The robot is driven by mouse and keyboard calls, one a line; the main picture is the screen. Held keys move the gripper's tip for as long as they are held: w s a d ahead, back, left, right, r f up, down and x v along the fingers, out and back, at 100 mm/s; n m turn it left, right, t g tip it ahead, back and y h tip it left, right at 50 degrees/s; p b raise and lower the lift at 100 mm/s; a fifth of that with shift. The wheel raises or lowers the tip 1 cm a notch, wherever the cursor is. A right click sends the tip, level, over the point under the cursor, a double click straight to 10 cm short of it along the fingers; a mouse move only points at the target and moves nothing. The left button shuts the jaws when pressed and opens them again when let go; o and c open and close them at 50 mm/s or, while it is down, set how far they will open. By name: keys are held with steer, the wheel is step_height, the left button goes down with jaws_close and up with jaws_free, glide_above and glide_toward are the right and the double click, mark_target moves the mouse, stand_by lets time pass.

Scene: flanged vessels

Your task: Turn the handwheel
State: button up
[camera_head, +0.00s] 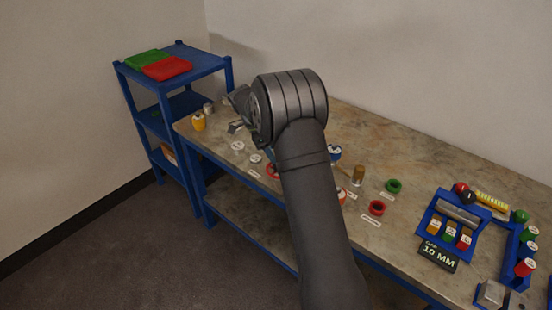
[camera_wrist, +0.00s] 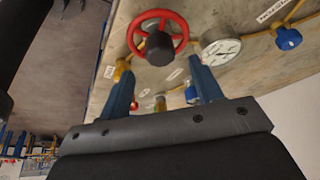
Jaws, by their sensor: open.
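The red handwheel (camera_wrist: 176,18) with a dark round hub (camera_wrist: 159,48) shows at the top of the wrist view. Its rim and spokes are visible. My gripper (camera_wrist: 160,75) is open, with its two blue fingers spread and nothing between them that I can see held. The fingertips point toward the wheel and lie just below its rim in the picture, one on each side of the hub. I cannot tell whether they touch it. In the head view a small part of the red wheel (camera_head: 271,171) shows beside my arm, which hides the rest.
A white-faced gauge (camera_wrist: 220,50) and a blue knob (camera_wrist: 288,38) on yellow pipe sit right of the wheel. The workbench (camera_head: 420,165) carries green and red rings, a block rack and a "10 MM" sign (camera_head: 438,254). A blue shelf (camera_head: 205,58) stands at the left.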

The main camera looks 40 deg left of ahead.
steer(key=v, duration=1.2)
steer(key=shift+d, duration=0.1)
steer(key=x, duration=1.7)
steer(key=shift+f, duration=0.25)
